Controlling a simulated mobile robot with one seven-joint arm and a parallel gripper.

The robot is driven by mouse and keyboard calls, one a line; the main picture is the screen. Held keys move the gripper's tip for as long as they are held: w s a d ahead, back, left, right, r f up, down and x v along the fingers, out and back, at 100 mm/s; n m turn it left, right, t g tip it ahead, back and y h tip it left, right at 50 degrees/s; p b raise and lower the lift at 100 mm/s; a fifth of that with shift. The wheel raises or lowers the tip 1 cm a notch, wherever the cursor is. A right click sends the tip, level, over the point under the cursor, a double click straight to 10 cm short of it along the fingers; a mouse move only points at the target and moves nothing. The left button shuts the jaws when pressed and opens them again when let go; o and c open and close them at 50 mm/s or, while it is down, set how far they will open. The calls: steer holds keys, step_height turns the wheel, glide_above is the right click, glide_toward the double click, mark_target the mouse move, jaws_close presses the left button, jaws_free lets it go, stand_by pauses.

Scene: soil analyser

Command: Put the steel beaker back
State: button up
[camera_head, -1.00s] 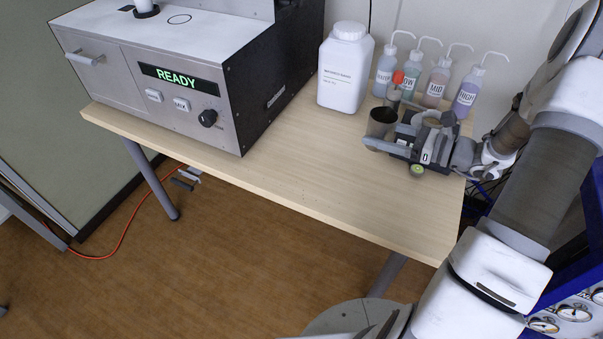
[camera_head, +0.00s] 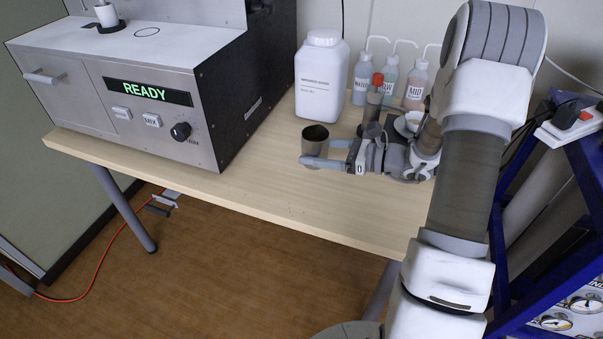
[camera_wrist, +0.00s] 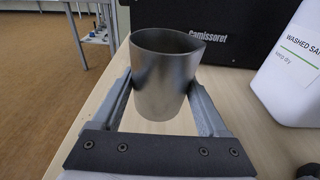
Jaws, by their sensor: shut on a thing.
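The steel beaker (camera_head: 315,138) is an open grey metal cup, upright, over the table to the right of the analyser. My gripper (camera_head: 325,163) is shut on it, with one finger on each side of its wall. In the wrist view the beaker (camera_wrist: 162,75) stands between the fingers, tilted little or not at all. Its inside looks dark and I cannot see the bottom. I cannot tell how far its base is above the table. The analyser (camera_head: 110,85) shows READY. Its top bears an outlined circle (camera_head: 147,31) and a white cylinder (camera_head: 107,14).
A white jug (camera_head: 321,78) stands behind the beaker. Several wash bottles (camera_head: 387,80) and a red-topped vessel (camera_head: 377,85) stand close by my gripper. The table (camera_head: 270,205) is clear in front and to the left. A blue rack (camera_head: 555,230) is at the right.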

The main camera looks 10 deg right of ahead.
mark_target(302, 179)
steer(key=a+f, duration=0.1)
steer(key=w+a+f, duration=0.1)
steer(key=a, duration=0.1)
steer(key=shift+w+b, duration=0.1)
steer(key=shift+b, duration=0.2)
step_height(302, 179, down, 4)
steer(key=shift+f+b, duration=0.1)
steer(key=shift+b, duration=0.75)
steer(key=o, duration=1.4)
steer(key=shift+o, duration=0.2)
